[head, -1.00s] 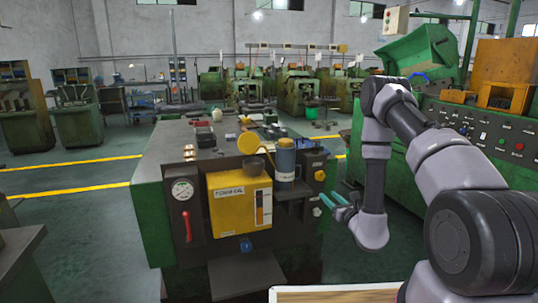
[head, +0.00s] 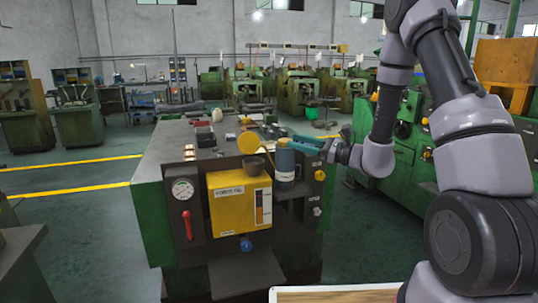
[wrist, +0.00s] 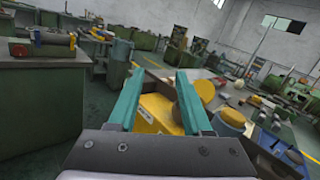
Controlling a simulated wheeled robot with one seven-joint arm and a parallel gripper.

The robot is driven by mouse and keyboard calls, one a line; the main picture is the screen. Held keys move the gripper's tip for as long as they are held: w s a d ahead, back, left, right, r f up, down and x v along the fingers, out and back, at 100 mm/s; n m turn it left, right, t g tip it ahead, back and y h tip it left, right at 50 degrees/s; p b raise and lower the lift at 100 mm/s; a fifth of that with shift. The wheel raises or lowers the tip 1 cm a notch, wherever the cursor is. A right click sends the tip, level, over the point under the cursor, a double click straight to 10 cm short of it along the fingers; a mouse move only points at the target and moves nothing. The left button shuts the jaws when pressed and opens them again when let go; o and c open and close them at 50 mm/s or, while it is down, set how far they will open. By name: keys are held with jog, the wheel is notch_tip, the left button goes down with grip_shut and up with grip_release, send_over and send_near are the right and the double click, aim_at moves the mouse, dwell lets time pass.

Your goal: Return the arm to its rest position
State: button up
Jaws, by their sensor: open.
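My gripper (head: 302,142) is at the end of my raised arm, beside the upper right of a blue cylindrical container (head: 284,164) on the green machine's front. Its teal fingers point left and overlap the container's top edge in the head view; I cannot tell whether they touch it. In the wrist view my gripper (wrist: 160,74) has its two fingers spread apart with nothing held between them. The yellow box (wrist: 155,116) shows beyond and between the fingers. The blue container (wrist: 233,117) is to their right.
The green machine (head: 150,220) carries a yellow box (head: 228,205), a pressure gauge (head: 183,190) and a red lever (head: 188,225). A green control cabinet (head: 405,160) stands behind my arm on the right. Open floor (head: 80,230) lies on the left.

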jog(key=s+r+n+g+h, duration=0.3)
jog(key=s+r+n+g, duration=0.25)
jog(key=s, duration=0.35)
jog(key=s+r+n+g+h, duration=0.2)
jog(key=s+r+n+g, duration=0.3)
jog(key=s, duration=0.4)
jog(key=s+d+r+n+t+h, duration=0.3)
jog(key=d+t+h, duration=0.1)
jog(key=d, duration=0.3)
jog(key=s+d+r+n+t+h, duration=0.3)
jog(key=d+t+h, duration=0.2)
jog(key=d, duration=0.3)
jog(key=shift+d+h, duration=0.3)
jog(key=shift+h, duration=0.5)
